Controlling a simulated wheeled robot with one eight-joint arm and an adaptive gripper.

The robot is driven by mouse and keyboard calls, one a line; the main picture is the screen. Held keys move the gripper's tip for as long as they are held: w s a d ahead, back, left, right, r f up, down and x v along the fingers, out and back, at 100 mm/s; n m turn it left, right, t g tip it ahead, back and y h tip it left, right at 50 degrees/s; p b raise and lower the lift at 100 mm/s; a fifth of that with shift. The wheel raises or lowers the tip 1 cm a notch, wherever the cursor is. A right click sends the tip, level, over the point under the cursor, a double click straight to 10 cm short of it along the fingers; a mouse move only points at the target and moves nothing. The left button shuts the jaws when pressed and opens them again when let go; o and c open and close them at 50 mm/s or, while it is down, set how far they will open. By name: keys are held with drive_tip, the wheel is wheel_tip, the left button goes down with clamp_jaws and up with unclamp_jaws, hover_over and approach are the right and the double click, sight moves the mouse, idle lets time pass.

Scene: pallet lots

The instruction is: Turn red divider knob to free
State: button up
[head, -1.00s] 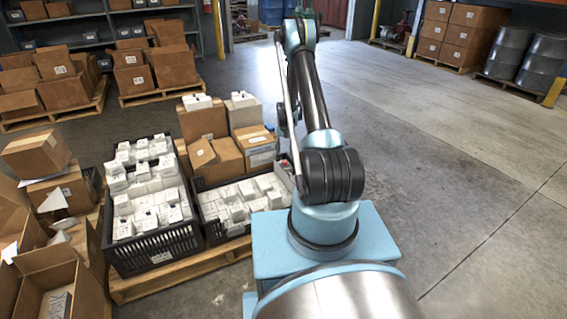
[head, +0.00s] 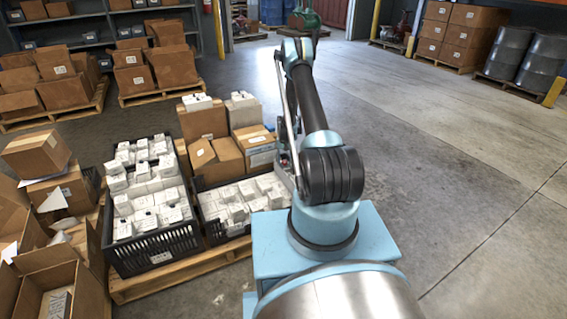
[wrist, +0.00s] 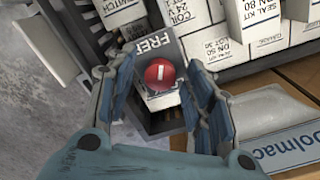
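A round red knob (wrist: 161,75) with a short pale mark, nearly upright in the picture, sits in the middle of the wrist view. It is on a dark grey plate (wrist: 172,50) whose visible lettering begins "FRE"; the rest is hidden. My gripper (wrist: 164,78) is open, one finger left of the knob and one right, with a gap to it on both sides. In the head view the knob is hidden behind my arm, at the right end of the black crate (head: 207,198) of white boxes.
White labelled boxes (wrist: 262,22) stand close above and right of the knob in the wrist view. A brown carton (head: 257,148) stands behind the crate. Another crate (head: 160,245) of white boxes shares the wooden pallet (head: 185,273).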

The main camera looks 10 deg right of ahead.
drive_tip(key=c, duration=0.9)
drive_tip(key=shift+n, duration=0.7)
drive_tip(key=o, duration=1.1)
drive_tip(key=shift+r, duration=0.1)
